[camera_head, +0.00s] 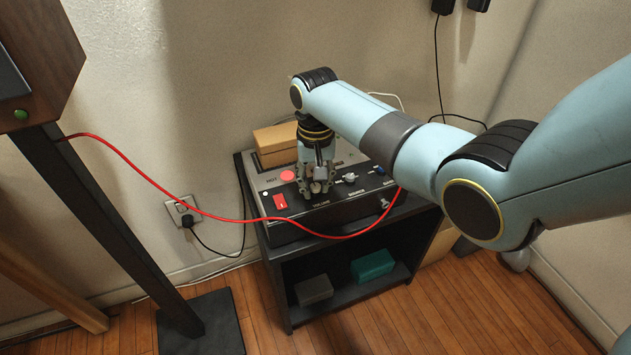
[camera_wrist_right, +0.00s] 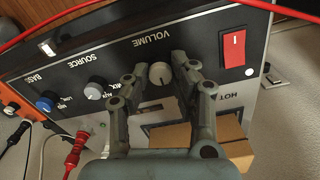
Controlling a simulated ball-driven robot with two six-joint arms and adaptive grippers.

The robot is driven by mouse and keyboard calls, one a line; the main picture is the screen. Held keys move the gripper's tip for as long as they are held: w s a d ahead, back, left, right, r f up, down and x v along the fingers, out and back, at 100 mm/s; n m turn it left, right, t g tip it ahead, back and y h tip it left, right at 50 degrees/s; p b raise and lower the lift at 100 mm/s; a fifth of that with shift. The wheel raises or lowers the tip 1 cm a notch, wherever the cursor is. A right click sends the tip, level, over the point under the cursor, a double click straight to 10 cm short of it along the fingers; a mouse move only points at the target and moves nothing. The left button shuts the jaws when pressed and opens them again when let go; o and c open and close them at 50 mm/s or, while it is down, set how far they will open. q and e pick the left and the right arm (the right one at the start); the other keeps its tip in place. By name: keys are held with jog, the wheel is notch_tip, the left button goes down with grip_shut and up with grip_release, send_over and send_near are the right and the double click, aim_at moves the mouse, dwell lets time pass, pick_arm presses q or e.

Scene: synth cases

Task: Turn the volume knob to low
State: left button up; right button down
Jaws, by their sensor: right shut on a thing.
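The amplifier-like control panel (camera_head: 335,210) lies on top of a black shelf unit. In the right wrist view, the pale round volume knob (camera_wrist_right: 161,73) sits beside the printed word VOLUME. My right gripper (camera_wrist_right: 160,80) has one finger on each side of the knob and is shut on it. In the head view the right gripper (camera_head: 315,186) reaches down onto the panel and mostly hides the knob. The knob's setting is too small to read. My left gripper is in neither view.
A red rocker switch (camera_wrist_right: 235,48), the source knob (camera_wrist_right: 96,86) and a blue bass knob (camera_wrist_right: 47,101) share the panel. A red cable (camera_head: 250,219) hangs across its front. A cardboard-coloured box (camera_head: 275,140) stands behind. The black shelf (camera_head: 345,300) holds two small boxes.

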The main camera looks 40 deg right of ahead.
jog(key=shift+r+n+p, duration=0.15)
jog(key=shift+n+p, duration=0.8)
jog(key=shift+n, duration=0.05)
jog(key=n+p, duration=0.1)
jog(key=n, duration=0.1)
jog(key=shift+n+p, duration=0.3)
jog(key=shift+n, duration=0.1)
jog(key=n+p, duration=0.1)
jog(key=n, duration=0.2)
jog(key=shift+n, duration=0.3)
jog(key=shift+n+p, duration=0.65)
jog(key=shift+n, duration=1.05)
jog(key=shift+a+f, duration=0.1)
jog(key=shift+f, duration=0.1)
jog(key=c, duration=1.1)
grip_release()
